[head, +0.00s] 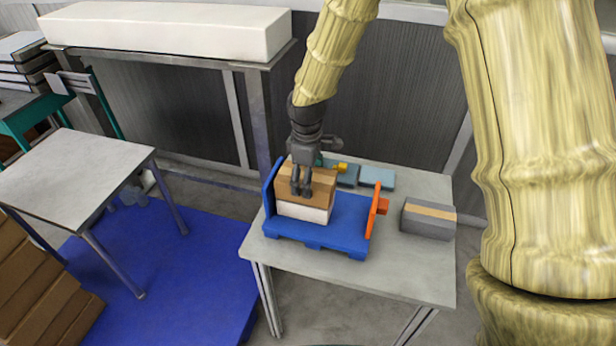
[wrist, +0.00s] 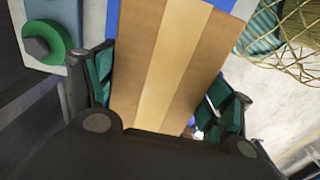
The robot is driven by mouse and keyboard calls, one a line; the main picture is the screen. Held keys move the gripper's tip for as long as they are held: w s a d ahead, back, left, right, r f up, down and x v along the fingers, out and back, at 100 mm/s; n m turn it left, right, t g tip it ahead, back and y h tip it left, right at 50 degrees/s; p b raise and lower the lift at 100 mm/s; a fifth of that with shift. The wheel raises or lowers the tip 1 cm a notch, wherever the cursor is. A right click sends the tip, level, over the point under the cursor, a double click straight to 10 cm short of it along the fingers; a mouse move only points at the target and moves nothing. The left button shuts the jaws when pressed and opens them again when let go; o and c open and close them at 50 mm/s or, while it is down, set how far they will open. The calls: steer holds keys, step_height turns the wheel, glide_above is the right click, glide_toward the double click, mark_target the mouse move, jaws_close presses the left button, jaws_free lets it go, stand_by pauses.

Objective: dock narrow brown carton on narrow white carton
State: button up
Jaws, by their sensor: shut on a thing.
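The narrow brown carton (head: 318,188), with a lighter tape band along its top, sits level over the narrow white carton (head: 303,211). I see no gap between the two in the head view. The white carton stands on a blue pallet-like tray (head: 345,232) at its left end. My gripper (head: 301,188) comes down from above and is shut on the brown carton. In the wrist view the brown carton (wrist: 165,65) lies between my two fingers. The white carton is hidden there.
The tray has a blue left end wall (head: 270,187) and an orange right end (head: 374,213). A grey carton (head: 428,219) stands to the right on the grey table (head: 405,271). Blue-grey flat boxes (head: 377,178) lie behind. The tray's right half is clear.

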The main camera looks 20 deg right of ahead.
steer(key=shift+w+a+f, duration=0.1)
steer(key=shift+w+f, duration=0.3)
steer(key=shift+f, duration=0.15)
steer(key=shift+s+r, duration=0.1)
steer(key=shift+s, duration=0.15)
steer(key=o, duration=1.2)
steer(key=shift+w+f, duration=0.1)
steer(key=shift+f, duration=0.1)
steer(key=shift+o, duration=0.2)
steer(key=shift+r, duration=0.1)
steer(key=shift+r, duration=0.4)
step_height(320, 180, up, 12)
steer(key=b, duration=0.2)
steer(key=shift+f, duration=0.25)
